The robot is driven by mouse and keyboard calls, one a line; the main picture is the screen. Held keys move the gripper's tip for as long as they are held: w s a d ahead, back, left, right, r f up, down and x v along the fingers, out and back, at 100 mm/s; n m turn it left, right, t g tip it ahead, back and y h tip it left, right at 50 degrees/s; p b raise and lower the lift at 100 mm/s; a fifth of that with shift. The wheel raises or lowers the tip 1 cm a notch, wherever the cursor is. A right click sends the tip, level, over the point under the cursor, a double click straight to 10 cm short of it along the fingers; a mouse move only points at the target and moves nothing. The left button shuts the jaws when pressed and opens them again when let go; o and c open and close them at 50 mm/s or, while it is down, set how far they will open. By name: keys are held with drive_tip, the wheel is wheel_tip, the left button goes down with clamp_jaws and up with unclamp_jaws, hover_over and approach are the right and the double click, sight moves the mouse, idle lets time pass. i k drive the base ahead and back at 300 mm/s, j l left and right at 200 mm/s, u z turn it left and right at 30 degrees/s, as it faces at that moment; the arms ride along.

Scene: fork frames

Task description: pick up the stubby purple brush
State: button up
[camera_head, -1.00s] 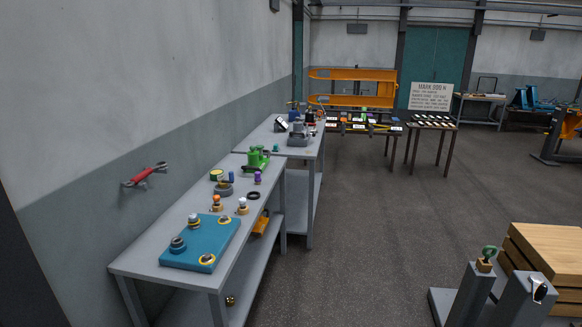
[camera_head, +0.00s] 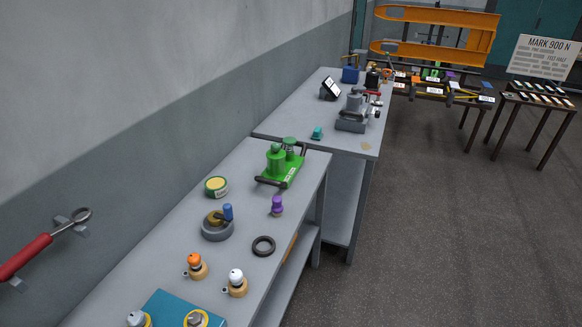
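A short purple piece (camera_head: 277,205) stands upright on the near grey workbench (camera_head: 245,295), close to its right edge; it looks like the stubby purple brush. It is between the green device and the black ring, apart from both. My gripper is not in view.
On the same bench are the green device (camera_head: 281,165), a round green-and-yellow tin (camera_head: 216,187), a grey dish with a blue-topped piece (camera_head: 217,227), a black ring (camera_head: 263,246), orange-topped (camera_head: 196,267) and white-topped (camera_head: 236,283) pieces, and a teal mat (camera_head: 160,306). Open floor (camera_head: 430,250) lies right.

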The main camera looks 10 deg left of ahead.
sight(278, 209)
drive_tip(key=i+u, duration=0.1)
drive_tip(key=i, duration=0.6)
drive_tip(key=i+l+u, duration=0.1)
drive_tip(key=i, duration=0.65)
drive_tip(key=i+l, duration=0.2)
drive_tip(key=i, duration=0.5)
drive_tip(key=u, duration=0.5)
drive_tip(key=i+u, duration=0.1)
drive_tip(key=u, duration=0.35)
drive_tip(key=l+u, duration=0.1)
drive_tip(key=u, duration=0.9)
drive_tip(key=l+u, duration=0.15)
drive_tip(key=u, duration=0.35)
drive_tip(key=i+l+u, duration=0.1)
drive_tip(key=u, duration=2.15)
